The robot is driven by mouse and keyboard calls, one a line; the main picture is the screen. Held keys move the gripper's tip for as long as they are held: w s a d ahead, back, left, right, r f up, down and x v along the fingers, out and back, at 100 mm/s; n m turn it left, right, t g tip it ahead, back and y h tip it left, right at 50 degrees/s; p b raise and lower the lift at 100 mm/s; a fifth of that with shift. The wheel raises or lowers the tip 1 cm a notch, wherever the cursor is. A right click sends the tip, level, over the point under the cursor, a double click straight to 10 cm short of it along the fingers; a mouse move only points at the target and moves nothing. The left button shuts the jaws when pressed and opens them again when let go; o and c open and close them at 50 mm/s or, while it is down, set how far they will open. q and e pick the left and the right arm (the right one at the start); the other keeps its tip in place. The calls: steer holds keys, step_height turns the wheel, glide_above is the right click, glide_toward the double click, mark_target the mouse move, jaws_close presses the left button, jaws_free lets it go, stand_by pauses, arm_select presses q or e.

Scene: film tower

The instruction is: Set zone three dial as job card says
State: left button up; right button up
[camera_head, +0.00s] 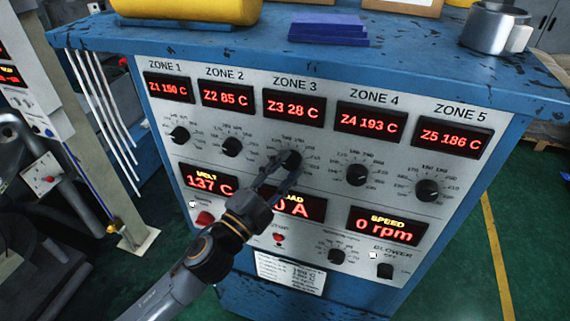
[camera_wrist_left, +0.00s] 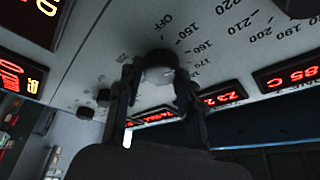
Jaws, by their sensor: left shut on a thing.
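The zone three dial (camera_head: 291,158) is a round black knob on the grey panel, under the ZONE 3 display (camera_head: 294,107), which reads Z3 28 C. My left gripper (camera_head: 281,172) reaches up from below and is shut on this dial. In the left wrist view the dial (camera_wrist_left: 160,66) sits between the two dark fingers (camera_wrist_left: 158,82), by a scale that runs from OFF through 150 and 160 up past 200. Its pointer mark is hidden. A white card (camera_head: 290,274) with small print, possibly the job card, is low on the panel; its text is too small to read.
Dials for zone two (camera_head: 232,146) and zone four (camera_head: 357,174) flank the held dial. A red button (camera_head: 279,238) lies below my gripper. A blue stack (camera_head: 315,29) and a metal mug (camera_head: 496,27) stand on the cabinet top (camera_head: 400,50).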

arm_select(q)
steer(key=shift+m+g, duration=0.3)
steer(key=shift+m, duration=0.8)
steer(key=o, duration=1.2)
steer(key=v, duration=1.2)
steer(key=shift+a, duration=0.1)
